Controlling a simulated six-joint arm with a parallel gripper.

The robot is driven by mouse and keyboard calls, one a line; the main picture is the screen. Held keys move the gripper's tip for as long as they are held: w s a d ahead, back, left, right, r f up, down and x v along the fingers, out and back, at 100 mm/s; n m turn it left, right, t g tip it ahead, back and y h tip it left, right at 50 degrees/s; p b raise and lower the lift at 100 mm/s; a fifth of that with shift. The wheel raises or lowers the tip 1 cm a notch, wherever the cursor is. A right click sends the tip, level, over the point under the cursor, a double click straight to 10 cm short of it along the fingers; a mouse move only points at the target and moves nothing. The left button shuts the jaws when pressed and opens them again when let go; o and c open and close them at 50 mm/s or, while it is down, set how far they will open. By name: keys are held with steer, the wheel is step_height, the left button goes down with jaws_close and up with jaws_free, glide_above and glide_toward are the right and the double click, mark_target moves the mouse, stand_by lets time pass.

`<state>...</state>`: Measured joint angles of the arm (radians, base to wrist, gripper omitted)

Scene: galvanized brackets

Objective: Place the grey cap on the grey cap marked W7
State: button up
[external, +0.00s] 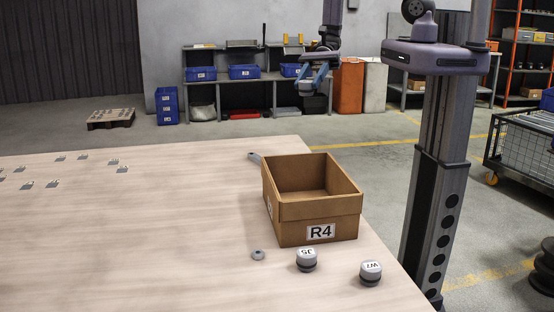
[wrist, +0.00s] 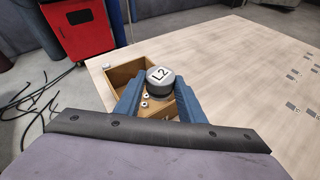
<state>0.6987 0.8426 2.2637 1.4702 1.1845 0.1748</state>
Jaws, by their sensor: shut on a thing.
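The grey cap marked W7 (external: 371,273) stands on the table near its front right edge in the external view, on a dark lower rim. My gripper (external: 311,82) is high above the table, beyond the box in the picture. In the wrist view my gripper (wrist: 158,92) is shut on a grey cap marked L2 (wrist: 161,77), its label facing the camera. W7 is well apart from my gripper. I cannot clearly identify W7 in the wrist view.
A brown box labelled R4 (external: 319,209) stands behind the caps. Another grey cap, marked J5 (external: 306,259), stands left of W7, with a small grey ring-like part (external: 258,255) farther left. Several small labelled pieces lie at the far left. The table's left middle (external: 130,230) is clear.

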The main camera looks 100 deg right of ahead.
steer(key=shift+r+b, duration=0.1)
steer(key=shift+b, duration=0.25)
steer(key=s+a+f+n+g+b, duration=0.85)
steer(key=f+n+g+b, duration=0.3)
steer(key=n+g, duration=0.35)
steer(key=s+d+f+n+g+h+b, duration=0.1)
steer(key=d+f+n+g+h+b, duration=0.4)
steer(key=n+h+b, duration=0.4)
steer(key=w+d+f+n+t+h+b, duration=0.25)
steer(key=w+n+h+b, duration=0.45)
steer(key=n+h, duration=0.4)
steer(key=w+a+r+n+t+h+b, duration=0.2)
steer(key=w+a+r+n+t+b, duration=0.1)
steer(key=w+a+n+t, duration=0.25)
steer(key=w+a+r+n+t+h+b, duration=0.2)
steer(key=w+n+t+h+b, duration=0.15)
steer(key=w+t, duration=0.35)
steer(key=n+t+y, duration=1)
steer(key=n+y, duration=0.8)
steer(key=n, duration=0.2)
glide_above(370, 271)
steer(key=s+d, duration=0.2)
steer(key=s, duration=0.1)
steer(key=shift+h, duration=0.25)
steer(key=shift+s+d+f, duration=0.1)
steer(key=shift+f, duration=5.35)
